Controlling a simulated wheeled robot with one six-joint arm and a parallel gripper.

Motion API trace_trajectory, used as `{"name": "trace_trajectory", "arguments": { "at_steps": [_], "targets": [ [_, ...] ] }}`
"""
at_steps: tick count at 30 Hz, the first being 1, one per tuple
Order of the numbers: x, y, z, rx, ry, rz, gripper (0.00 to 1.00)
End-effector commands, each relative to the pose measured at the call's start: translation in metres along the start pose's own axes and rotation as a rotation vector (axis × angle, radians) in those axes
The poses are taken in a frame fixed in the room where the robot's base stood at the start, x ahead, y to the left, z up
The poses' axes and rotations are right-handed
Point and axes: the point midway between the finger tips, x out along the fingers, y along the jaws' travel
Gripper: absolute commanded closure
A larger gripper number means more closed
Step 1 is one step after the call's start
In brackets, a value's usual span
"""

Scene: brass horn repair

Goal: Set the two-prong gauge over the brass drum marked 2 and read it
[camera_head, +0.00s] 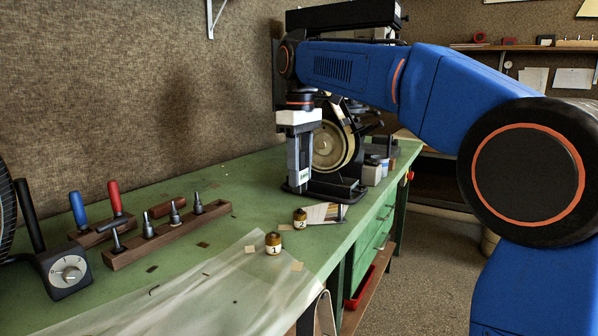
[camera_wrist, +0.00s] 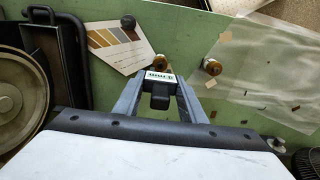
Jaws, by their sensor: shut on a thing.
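The brass drum marked 2 (camera_head: 300,219) stands upright on the green bench beside a striped card. In the wrist view this drum (camera_wrist: 160,61) shows just beyond my jaws, partly hidden. The drum marked 1 (camera_head: 273,244) stands nearer the front; it also shows in the wrist view (camera_wrist: 212,67). My gripper (camera_head: 298,187) points down, above and behind drum 2 in the head view, clear of both drums. In the wrist view my gripper (camera_wrist: 159,82) is shut on the gauge (camera_wrist: 160,77), a dark piece with a pale label. Its prongs cannot be made out.
The striped card (camera_head: 324,212) lies right of drum 2. A machine with a large wheel (camera_head: 332,147) stands behind my gripper. A wooden tool rack (camera_head: 168,235) and a dial box (camera_head: 66,272) are at left. A clear sheet (camera_head: 205,290) covers the front bench.

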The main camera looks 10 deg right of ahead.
Motion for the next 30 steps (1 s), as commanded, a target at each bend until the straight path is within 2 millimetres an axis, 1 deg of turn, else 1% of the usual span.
{"name": "trace_trajectory", "arguments": {
  "at_steps": [8, 19, 24, 30],
  "targets": [
    [0.009, 0.0, 0.0, 0.0, -0.001, 0.0, 0.87],
    [0.034, 0.0, 0.0, 0.0, 0.0, 0.0, 0.87],
    [0.038, 0.0, 0.0, 0.0, 0.0, 0.0, 0.87],
    [0.038, 0.0, 0.0, 0.0, 0.0, 0.0, 0.87]
  ]
}}
